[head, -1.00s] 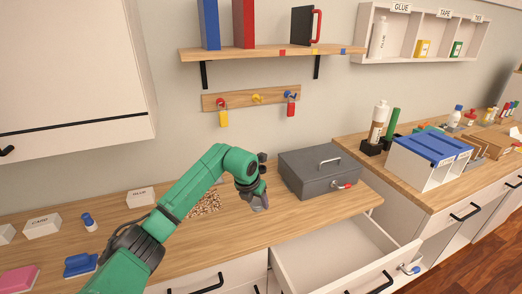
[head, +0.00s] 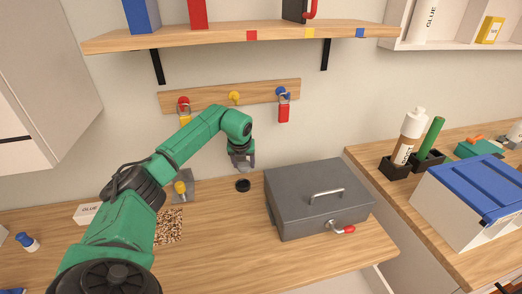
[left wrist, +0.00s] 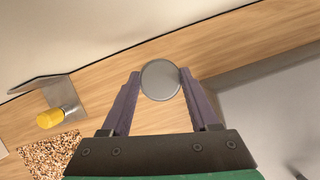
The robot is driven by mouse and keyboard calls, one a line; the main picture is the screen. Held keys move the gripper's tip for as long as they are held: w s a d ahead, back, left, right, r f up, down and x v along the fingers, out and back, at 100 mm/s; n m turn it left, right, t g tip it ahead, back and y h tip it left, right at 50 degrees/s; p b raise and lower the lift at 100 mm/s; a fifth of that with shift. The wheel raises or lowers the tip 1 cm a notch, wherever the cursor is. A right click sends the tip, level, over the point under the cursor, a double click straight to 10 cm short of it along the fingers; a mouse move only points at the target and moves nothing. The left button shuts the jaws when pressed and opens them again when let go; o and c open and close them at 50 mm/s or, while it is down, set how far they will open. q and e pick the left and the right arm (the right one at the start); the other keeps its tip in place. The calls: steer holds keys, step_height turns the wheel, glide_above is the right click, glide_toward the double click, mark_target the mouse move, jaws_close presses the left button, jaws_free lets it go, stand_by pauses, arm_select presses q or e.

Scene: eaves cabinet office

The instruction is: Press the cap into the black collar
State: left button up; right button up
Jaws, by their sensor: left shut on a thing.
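The cap (left wrist: 161,80) is a round grey disc between the two fingers of my left gripper (left wrist: 159,84) in the left wrist view. The gripper is shut on it. In the head view my left gripper (head: 245,169) points down just above the black collar (head: 243,186), a small dark ring on the wooden bench. The cap is hard to make out there. The collar does not show in the left wrist view, where the cap may hide it. A gap appears between the fingertips and the collar. My right gripper is not in view.
A grey metal box (head: 318,198) with a handle stands close right of the collar. Left are a grey bracket with a yellow knob (head: 180,188) and a speckled patch (head: 169,228). Padlocks hang on a wooden rail (head: 230,95) behind. The bench in front of the collar is clear.

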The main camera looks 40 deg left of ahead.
mark_target(241, 171)
arm_select(q)
steer(key=shift+w, duration=0.25)
steer(key=s, duration=0.1)
steer(key=s+r, duration=0.1)
steer(key=shift+s+r, duration=0.25)
steer(key=shift+s, duration=0.1)
steer(key=shift+w+f, duration=0.1)
steer(key=shift+w, duration=0.05)
steer(key=f+b, duration=0.1)
steer(key=f, duration=0.2)
steer(key=f+b, duration=0.1)
steer(key=shift+w+f+b, duration=0.2)
steer(key=shift+w+b, duration=0.15)
steer(key=shift+f+b, duration=0.5)
steer(key=shift+f, duration=0.4)
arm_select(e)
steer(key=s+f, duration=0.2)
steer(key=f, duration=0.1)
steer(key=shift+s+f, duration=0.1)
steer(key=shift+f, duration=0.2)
arm_select(q)
steer(key=shift+r, duration=0.1)
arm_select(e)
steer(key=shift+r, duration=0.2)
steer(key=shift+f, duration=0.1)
